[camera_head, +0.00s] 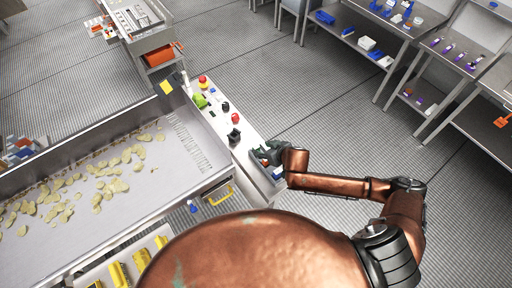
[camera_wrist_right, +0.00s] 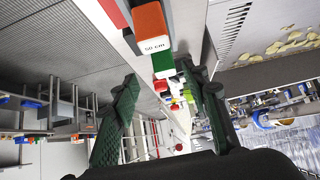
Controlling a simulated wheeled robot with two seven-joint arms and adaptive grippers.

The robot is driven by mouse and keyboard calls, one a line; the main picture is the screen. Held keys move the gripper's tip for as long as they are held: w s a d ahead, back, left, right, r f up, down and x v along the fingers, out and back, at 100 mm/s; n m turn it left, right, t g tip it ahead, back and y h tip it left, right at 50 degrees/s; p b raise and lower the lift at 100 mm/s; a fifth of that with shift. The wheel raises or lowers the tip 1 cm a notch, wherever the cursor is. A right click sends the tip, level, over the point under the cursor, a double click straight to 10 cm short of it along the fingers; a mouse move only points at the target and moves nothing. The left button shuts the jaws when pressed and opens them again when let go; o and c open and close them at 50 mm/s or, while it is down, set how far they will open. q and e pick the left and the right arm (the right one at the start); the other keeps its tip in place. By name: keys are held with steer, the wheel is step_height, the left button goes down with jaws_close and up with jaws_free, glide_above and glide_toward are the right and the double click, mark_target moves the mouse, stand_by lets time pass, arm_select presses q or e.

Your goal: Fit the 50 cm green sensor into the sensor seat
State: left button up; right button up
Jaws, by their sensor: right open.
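My right gripper (camera_head: 265,153) is at the near end of a narrow pale panel, beside the chip tray. In the right wrist view its green fingers (camera_wrist_right: 159,72) are spread wide. Beyond the fingertips is a block with an orange part (camera_wrist_right: 150,20), a white "50 cm" label (camera_wrist_right: 156,46) and a green part (camera_wrist_right: 163,62). It appears in line with the gap and not gripped; the distance is unclear. In the head view the gripper hides this area. I cannot clearly pick out the sensor seat. My left gripper is not in view.
The pale panel (camera_head: 222,122) carries a green item (camera_head: 200,101), red buttons and black knobs. The metal tray (camera_head: 190,180) with chips lies to the left. Shelves (camera_head: 365,40) with blue and white items stand at upper right. Open floor lies between.

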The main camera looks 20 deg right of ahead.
mark_target(257, 148)
steer(key=shift+w+a+f+p, duration=0.35)
steer(key=shift+w+a+f, duration=0.1)
steer(key=shift+w, duration=0.15)
steer(key=shift+w+a+f+p, duration=0.35)
steer(key=shift+w+a+f, duration=0.1)
steer(key=shift+w, duration=0.15)
steer(key=shift+x, duration=1.05)
steer(key=shift+s+d+f, duration=0.1)
steer(key=shift+d+f, duration=0.05)
steer(key=c, duration=0.7)
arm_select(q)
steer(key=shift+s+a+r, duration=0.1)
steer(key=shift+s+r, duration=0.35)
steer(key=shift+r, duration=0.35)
arm_select(e)
jaws_close()
